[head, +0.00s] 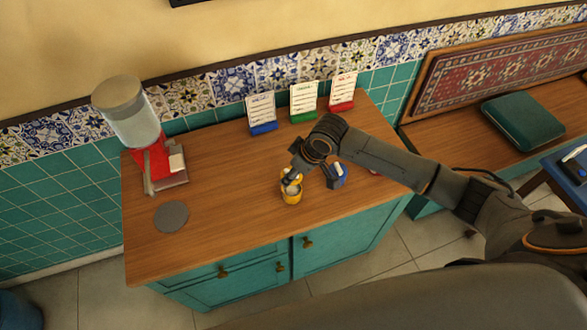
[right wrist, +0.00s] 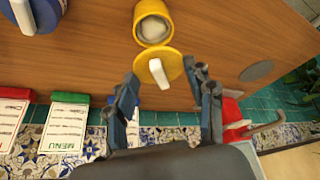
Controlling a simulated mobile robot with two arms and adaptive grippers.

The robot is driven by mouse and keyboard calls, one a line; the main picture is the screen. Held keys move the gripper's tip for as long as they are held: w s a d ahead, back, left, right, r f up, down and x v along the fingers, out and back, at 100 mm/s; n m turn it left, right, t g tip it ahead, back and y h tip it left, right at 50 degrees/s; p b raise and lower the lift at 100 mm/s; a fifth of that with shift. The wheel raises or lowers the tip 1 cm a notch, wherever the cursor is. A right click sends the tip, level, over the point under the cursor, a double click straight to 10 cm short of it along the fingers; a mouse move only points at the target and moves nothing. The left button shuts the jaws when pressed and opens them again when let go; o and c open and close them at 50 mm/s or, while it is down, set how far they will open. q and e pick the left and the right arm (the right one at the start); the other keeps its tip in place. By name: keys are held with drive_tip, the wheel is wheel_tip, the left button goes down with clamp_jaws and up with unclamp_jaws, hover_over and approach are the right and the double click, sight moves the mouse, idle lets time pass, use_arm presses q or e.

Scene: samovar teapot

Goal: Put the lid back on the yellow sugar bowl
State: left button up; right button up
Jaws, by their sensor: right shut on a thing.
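The yellow sugar bowl (head: 291,196) stands open on the wooden counter top. In the right wrist view the bowl (right wrist: 152,28) shows white contents inside. The round yellow lid (right wrist: 150,58) has a white handle (right wrist: 157,73) and appears just beside the bowl's rim, not covering the opening. My right gripper (right wrist: 163,76) is shut on the lid, its two fingers on either side of the handle. In the head view the lid (head: 290,174) shows partly behind my right gripper (head: 295,172), close to the bowl. My left gripper is not in view.
A blue container (head: 338,178) stands close to the right of the bowl. Three menu cards, with blue (head: 263,129), green (head: 303,116) and red (head: 342,104) bases, stand at the back. A grey disc (head: 171,217) and a glass-topped red grinder (head: 150,160) are at left.

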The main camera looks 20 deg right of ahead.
drive_tip(key=shift+s+f+b, duration=0.1)
drive_tip(key=shift+f+b, duration=0.7)
drive_tip(key=shift+f, duration=0.05)
drive_tip(key=shift+f+b, duration=0.7)
drive_tip(key=shift+b, duration=0.15)
drive_tip(key=shift+f, duration=0.6)
drive_tip(key=shift+f+b, duration=0.35)
drive_tip(key=shift+f, duration=0.1)
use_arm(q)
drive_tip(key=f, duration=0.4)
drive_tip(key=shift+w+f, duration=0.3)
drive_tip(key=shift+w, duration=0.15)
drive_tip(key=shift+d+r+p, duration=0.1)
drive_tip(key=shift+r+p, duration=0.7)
use_arm(e)
drive_tip(key=shift+r, duration=0.15)
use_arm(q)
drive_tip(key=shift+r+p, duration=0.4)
use_arm(e)
drive_tip(key=shift+f, duration=0.25)
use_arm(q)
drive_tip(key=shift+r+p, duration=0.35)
